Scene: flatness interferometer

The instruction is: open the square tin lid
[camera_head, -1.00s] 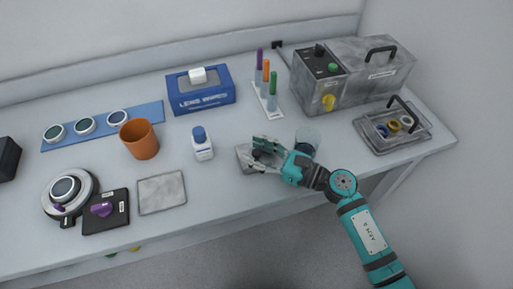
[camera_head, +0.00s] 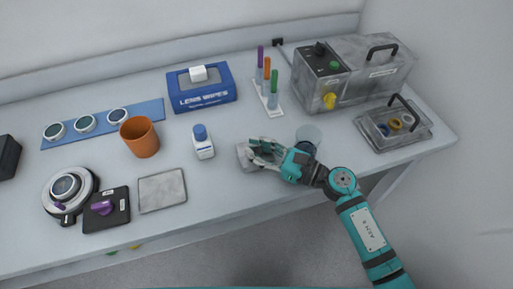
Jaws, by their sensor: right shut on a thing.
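The fingers and hand cover much of the lid, and I see no clear gap between lid and tin. My left gripper is not in view.
A white bottle with a blue cap (camera_head: 203,146) stands left of the tin. A flat grey square plate (camera_head: 162,191) lies farther left. Bare table lies between the plate and the tin.

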